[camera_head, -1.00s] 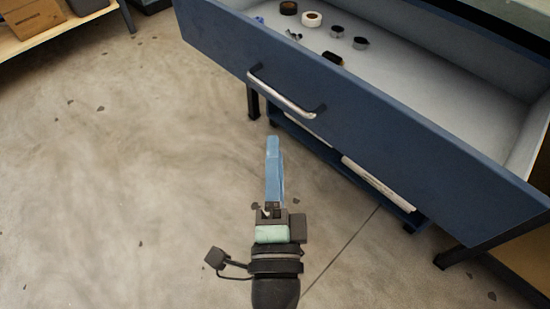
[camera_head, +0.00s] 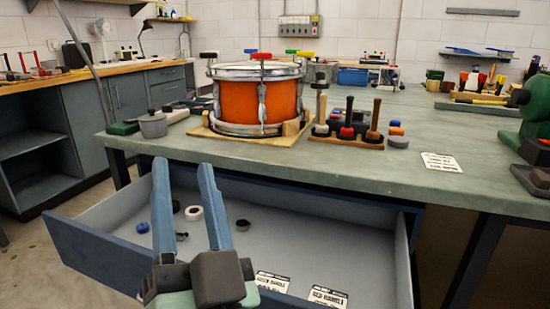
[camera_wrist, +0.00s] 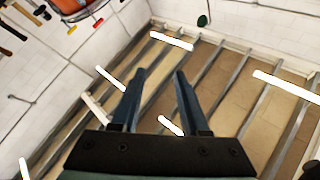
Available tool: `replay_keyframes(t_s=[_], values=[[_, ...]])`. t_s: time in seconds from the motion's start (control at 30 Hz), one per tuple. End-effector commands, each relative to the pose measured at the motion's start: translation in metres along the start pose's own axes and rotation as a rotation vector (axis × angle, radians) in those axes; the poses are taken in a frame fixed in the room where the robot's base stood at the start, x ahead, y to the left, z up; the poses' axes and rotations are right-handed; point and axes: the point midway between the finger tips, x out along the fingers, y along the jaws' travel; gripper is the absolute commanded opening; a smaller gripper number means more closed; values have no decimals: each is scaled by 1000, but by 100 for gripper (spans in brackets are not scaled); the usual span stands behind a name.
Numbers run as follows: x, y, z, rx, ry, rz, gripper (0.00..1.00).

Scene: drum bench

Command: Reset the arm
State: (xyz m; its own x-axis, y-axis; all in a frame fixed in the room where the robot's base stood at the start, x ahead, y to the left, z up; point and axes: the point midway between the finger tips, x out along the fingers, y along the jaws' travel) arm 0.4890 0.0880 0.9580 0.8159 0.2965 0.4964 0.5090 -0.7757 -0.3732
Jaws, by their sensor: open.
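My gripper (camera_head: 183,205) is open and empty, with its two blue fingers pointing up in the head view. It is in front of the bench, and its fingers overlap the open drawer (camera_head: 355,255) in the picture. In the wrist view my gripper (camera_wrist: 158,78) is open too, with nothing between the fingers. The wrist camera faces up toward the ceiling beams (camera_wrist: 215,75) and lamps.
An orange drum (camera_head: 250,103) sits on a wooden base on the green bench (camera_head: 420,190). A tool block (camera_head: 345,140) stands right of it. The drawer holds tape rolls, small parts and labels (camera_head: 328,298). A second workbench (camera_head: 40,90) is at left.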

Motion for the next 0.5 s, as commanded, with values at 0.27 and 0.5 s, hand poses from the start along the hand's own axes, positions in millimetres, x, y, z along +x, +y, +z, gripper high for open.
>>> replay_keyframes(t_s=[0.27,0.5], values=[[33,-22,-156,-484,250,114,45],[44,-39,-238,-662,352,212,45]])
